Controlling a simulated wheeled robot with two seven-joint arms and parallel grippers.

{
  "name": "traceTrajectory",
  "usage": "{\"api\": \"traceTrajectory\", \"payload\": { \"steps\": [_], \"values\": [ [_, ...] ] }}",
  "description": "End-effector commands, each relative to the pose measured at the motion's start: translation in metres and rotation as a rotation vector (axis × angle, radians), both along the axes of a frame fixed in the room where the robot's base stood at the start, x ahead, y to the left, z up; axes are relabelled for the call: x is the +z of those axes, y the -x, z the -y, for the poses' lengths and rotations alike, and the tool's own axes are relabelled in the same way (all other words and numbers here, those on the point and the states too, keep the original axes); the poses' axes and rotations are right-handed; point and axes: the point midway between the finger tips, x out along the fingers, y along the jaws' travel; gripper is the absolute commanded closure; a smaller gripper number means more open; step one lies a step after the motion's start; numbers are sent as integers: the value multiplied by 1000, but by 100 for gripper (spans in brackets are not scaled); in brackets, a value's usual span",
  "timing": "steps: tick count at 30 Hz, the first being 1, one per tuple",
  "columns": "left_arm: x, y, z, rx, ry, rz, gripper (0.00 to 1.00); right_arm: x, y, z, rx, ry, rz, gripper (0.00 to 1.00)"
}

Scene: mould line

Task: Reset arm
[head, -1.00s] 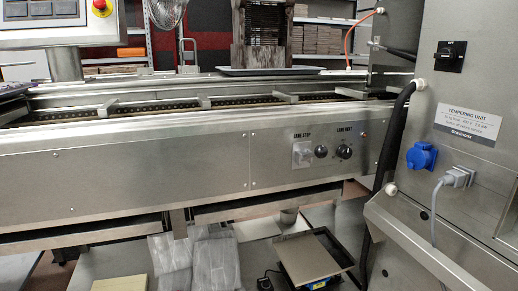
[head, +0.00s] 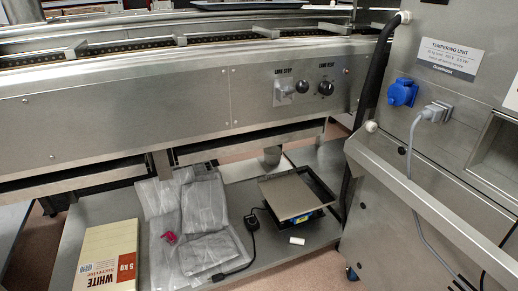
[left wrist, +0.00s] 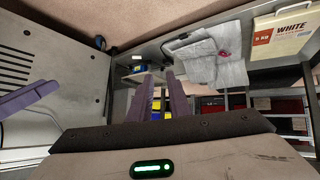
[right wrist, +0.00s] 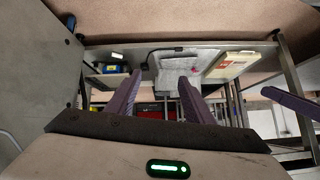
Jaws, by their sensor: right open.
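Neither of my grippers shows in the head view. In the left wrist view my left gripper (left wrist: 160,76) has its two purple fingers a narrow gap apart, with nothing between them. In the right wrist view my right gripper (right wrist: 160,75) is open wide and empty. Both point at the low shelf (head: 110,215) under the conveyor line. A purple finger of the other arm shows at the left edge of the left wrist view and at the right edge of the right wrist view.
The conveyor line (head: 140,100) crosses above the shelf. The tempering unit (head: 400,215) stands at the right. On the shelf lie plastic bags (head: 206,205), a small pink item (head: 169,238), a white chocolate box (head: 106,258), and a scale (head: 290,196) with a cable.

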Motion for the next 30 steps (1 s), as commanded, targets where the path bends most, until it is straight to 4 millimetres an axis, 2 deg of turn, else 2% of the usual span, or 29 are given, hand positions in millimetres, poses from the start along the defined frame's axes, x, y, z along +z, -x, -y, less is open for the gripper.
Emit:
{"api": "traceTrajectory", "payload": {
  "steps": [1, 3, 12, 15, 30],
  "values": [
    [0, 0, 0, 0, 0, 0, 83, -3, 3, -5, -4, -27, 34, 53],
    [26, 3, -1, -4, -11, -12, 83, 26, 0, -3, -4, -16, 35, 53],
    [74, 6, -9, -16, -66, -48, 83, 77, 2, 4, 10, 40, 1, 53],
    [86, 7, -11, -20, -81, -58, 83, 88, 3, 7, 15, 55, -10, 53],
    [90, 8, -14, -24, -97, -66, 83, 92, 4, 9, 19, 71, -19, 53]
  ]
}}
